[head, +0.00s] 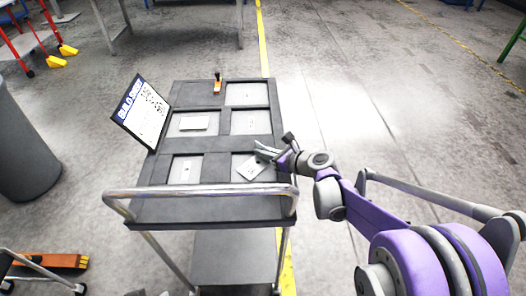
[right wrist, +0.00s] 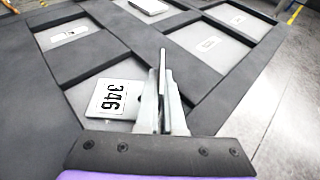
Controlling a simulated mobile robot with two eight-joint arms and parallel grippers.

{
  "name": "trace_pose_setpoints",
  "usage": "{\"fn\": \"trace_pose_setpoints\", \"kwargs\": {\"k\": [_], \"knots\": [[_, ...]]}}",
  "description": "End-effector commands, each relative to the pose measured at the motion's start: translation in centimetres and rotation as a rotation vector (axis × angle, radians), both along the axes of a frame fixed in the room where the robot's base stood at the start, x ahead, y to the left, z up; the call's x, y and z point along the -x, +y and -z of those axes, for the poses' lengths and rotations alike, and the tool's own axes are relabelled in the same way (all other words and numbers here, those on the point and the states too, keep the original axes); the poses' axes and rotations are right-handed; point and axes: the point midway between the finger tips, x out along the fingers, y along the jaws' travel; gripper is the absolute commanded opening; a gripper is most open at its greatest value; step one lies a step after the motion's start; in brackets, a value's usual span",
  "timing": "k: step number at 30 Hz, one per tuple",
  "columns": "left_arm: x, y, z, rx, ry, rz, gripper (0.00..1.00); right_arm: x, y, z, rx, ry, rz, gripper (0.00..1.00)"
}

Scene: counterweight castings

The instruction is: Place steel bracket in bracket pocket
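My right gripper (head: 264,151) is at the bracket's upper right side. In the right wrist view its fingers (right wrist: 163,85) are close together around a thin upright strip that seems part of the bracket. The fingers hide the bracket's right end. I cannot tell whether it touches the pocket floor. My left gripper is not in view.
The tray (head: 202,150) has several other recessed pockets. A pale plate (head: 193,123) lies in the middle left one. A sign board (head: 143,112) leans at left. The cart handle (head: 200,191) crosses the near edge.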

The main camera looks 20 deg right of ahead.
Motion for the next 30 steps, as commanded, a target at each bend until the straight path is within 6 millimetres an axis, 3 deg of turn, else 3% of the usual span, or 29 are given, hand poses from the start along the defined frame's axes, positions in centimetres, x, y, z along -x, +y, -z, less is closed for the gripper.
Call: {"fn": "trace_pose_setpoints", "kwargs": {"k": [3,9,20,30], "knots": [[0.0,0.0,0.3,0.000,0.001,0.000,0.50,0.0,0.0,0.3,-0.001,0.000,0.000,0.00],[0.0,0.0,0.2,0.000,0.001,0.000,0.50,0.0,0.0,0.3,0.000,0.000,0.000,0.35],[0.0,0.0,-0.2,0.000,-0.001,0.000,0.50,0.0,0.0,-0.2,0.000,0.000,0.000,0.35],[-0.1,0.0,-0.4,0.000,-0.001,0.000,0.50,5.4,-3.1,-2.6,0.000,0.000,0.005,0.35]]}}
